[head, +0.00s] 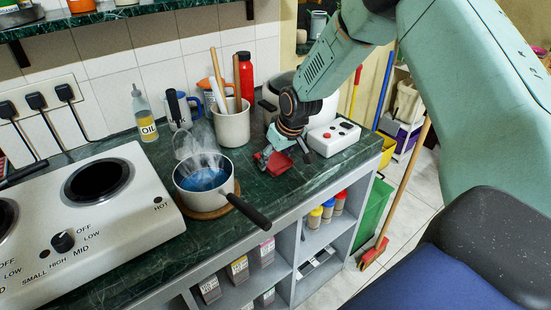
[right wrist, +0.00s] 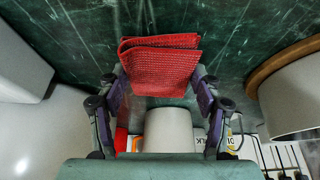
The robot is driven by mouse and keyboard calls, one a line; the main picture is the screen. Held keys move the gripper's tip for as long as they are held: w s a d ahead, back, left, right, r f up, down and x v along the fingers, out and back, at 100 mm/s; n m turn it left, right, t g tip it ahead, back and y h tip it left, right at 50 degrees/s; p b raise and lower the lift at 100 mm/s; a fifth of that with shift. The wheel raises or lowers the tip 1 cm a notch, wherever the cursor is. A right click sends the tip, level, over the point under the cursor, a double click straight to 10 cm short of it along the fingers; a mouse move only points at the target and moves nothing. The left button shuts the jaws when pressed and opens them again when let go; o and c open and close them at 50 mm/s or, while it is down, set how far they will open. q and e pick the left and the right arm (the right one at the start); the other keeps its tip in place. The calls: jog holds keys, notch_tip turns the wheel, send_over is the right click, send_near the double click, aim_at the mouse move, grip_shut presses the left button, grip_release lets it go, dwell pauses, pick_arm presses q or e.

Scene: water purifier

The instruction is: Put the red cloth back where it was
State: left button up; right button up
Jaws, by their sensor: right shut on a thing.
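The red cloth (head: 277,164) is a small folded piece at the counter's front right, between the steaming pot and the white box with buttons. My right gripper (head: 288,153) reaches down from above and is shut on it. In the right wrist view the folded red cloth (right wrist: 160,65) is pinched between the two fingertips of my right gripper (right wrist: 160,82), with the green counter behind it. The cloth is at or close to the counter surface; I cannot tell if it touches. My left gripper is not in view.
A pot (head: 204,180) of blue liquid steams on a round wooden board (head: 207,212), its handle pointing right. A utensil crock (head: 232,126) and an oil bottle (head: 144,115) stand behind. The button box (head: 334,138) is right of the cloth. The hob (head: 100,215) is left.

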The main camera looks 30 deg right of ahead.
jog(key=shift+r, duration=0.1)
jog(key=shift+s+f, duration=0.15)
jog(key=shift+f, duration=0.1)
jog(key=o, duration=1)
jog(key=shift+d, duration=0.1)
jog(key=shift+o, duration=1)
jog(key=shift+r, duration=0.15)
